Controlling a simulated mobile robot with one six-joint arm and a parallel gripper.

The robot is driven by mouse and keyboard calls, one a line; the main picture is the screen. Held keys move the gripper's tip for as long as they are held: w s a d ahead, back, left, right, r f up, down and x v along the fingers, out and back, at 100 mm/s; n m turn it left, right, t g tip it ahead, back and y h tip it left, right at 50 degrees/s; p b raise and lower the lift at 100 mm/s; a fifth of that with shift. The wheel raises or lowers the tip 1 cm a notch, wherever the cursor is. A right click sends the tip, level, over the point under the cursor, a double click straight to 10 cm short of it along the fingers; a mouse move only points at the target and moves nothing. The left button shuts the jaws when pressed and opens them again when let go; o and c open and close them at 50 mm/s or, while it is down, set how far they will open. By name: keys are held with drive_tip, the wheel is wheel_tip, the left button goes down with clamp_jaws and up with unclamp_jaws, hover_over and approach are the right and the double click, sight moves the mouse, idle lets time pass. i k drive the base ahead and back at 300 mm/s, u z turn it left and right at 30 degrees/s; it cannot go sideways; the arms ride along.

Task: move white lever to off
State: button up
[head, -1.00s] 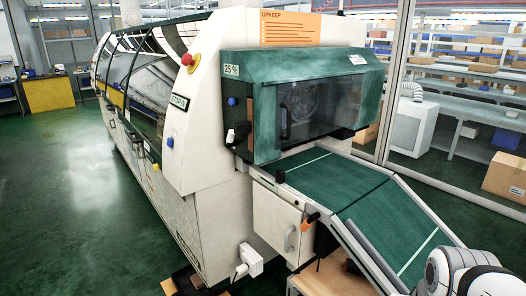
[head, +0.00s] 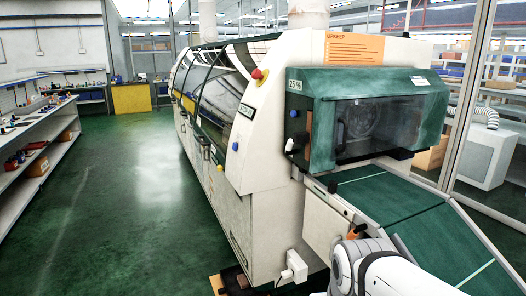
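A white box with a small protruding white part (head: 294,266) is fixed low on the near end of the big cream machine (head: 272,190). A second small white lever-like part (head: 291,146) sits higher, at the left edge of the green hood. Both are small, and I cannot tell which is the white lever or read an on or off position. My white arm shows at the bottom right, in front of the machine's lower cabinet and the conveyor. My gripper is not in view.
The green conveyor (head: 412,207) slopes down from the green hood (head: 375,84) to the right. A red button (head: 257,74) is on the machine's top corner. A shelf bench (head: 38,150) lines the left wall. The green floor (head: 140,215) between is clear.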

sight(288, 147)
drive_tip(key=u, duration=0.05)
drive_tip(key=k, duration=0.45)
drive_tip(key=u, duration=0.7)
drive_tip(key=i, duration=1.7)
drive_tip(key=z, duration=0.7)
